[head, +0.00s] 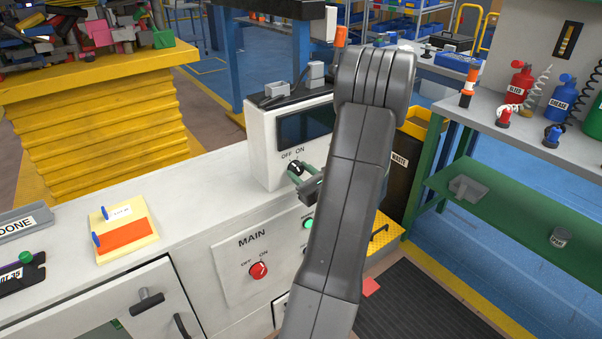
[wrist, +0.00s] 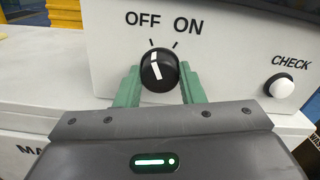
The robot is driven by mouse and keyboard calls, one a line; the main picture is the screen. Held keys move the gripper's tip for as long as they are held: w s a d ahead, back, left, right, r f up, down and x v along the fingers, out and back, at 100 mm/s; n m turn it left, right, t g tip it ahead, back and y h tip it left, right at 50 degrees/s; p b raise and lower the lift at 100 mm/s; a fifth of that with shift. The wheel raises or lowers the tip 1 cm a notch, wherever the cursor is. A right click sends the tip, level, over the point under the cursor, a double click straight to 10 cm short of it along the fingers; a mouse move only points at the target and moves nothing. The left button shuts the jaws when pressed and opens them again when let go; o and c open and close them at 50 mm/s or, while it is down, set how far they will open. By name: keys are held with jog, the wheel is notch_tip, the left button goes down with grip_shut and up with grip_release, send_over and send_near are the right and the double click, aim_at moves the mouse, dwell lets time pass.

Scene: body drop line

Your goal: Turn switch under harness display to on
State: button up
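The harness display (head: 266,143) is a white box with a dark screen on the bench. A black switch knob with a white pointer line (wrist: 157,70) sits on its front, below the words OFF and ON. The pointer leans slightly left of upright, towards the OFF mark. My gripper (wrist: 160,80) has one green finger on each side of the knob. The fingers stand about a knob's width apart and appear closed against its sides. In the head view my gripper (head: 303,174) is at the display's front, partly hiding the knob.
A white CHECK button (wrist: 281,87) is right of the knob. Below, the MAIN panel has a red switch (head: 258,270) and a green button (head: 308,224). A black WASTE bin (head: 400,165) stands right.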

jog(key=shift+c, duration=1.2)
jog(key=shift+m, duration=0.3)
jog(key=m+p, duration=0.2)
jog(key=m, duration=0.2)
jog(key=shift+r, duration=0.15)
jog(key=shift+m+p, duration=1.4)
jog(key=shift+m, duration=1.3)
jog(key=o, duration=1)
